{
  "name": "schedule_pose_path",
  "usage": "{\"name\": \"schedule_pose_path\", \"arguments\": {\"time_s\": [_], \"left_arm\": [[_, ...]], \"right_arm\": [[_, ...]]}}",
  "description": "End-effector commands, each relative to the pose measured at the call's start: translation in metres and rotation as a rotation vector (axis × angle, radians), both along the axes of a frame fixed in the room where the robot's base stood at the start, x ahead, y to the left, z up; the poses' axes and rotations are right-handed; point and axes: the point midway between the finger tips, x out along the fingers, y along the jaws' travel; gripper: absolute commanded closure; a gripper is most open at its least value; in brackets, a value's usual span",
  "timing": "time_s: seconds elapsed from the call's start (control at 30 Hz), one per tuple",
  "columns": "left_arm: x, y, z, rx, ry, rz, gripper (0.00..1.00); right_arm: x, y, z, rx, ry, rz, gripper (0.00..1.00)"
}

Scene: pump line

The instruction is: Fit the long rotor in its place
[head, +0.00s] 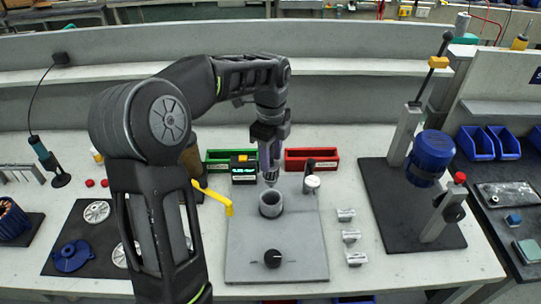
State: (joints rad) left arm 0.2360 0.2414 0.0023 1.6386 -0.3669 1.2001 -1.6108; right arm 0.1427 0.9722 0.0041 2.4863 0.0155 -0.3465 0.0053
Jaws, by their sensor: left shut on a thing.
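My left gripper (269,150) reaches in over the grey base plate (247,256) and points down, shut on a slim grey part that looks like the long rotor (271,181). Only the rotor's lower end shows clearly below the fingers; the rest is hidden by them. It hangs roughly upright above the round grey housing (270,211), which has an open top. The rotor tip appears close over the opening; I cannot tell the exact gap. My right gripper is not in view.
Behind the plate stand a green bin (217,156), a red bin (326,153) and a small display box (244,178). A yellow lever (216,197) is left of the housing. A press with a blue motor (432,153) stands farther right.

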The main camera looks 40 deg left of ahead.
Motion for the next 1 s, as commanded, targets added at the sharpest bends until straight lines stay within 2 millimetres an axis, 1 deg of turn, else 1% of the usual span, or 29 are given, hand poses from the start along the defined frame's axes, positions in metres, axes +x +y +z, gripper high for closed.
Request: {"name": "schedule_pose_path", "arguments": {"time_s": [0.3, 0.5, 1.0], "left_arm": [[0.000, 0.000, -0.027, 0.000, -0.001, 0.000, 1.00], [0.000, 0.000, -0.039, 0.000, -0.001, 0.000, 1.00], [0.000, 0.000, -0.040, 0.000, -0.002, 0.000, 1.00]], "right_arm": [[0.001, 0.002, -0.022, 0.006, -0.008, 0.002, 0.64], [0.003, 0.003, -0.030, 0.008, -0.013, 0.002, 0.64], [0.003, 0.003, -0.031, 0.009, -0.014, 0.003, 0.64]]}}
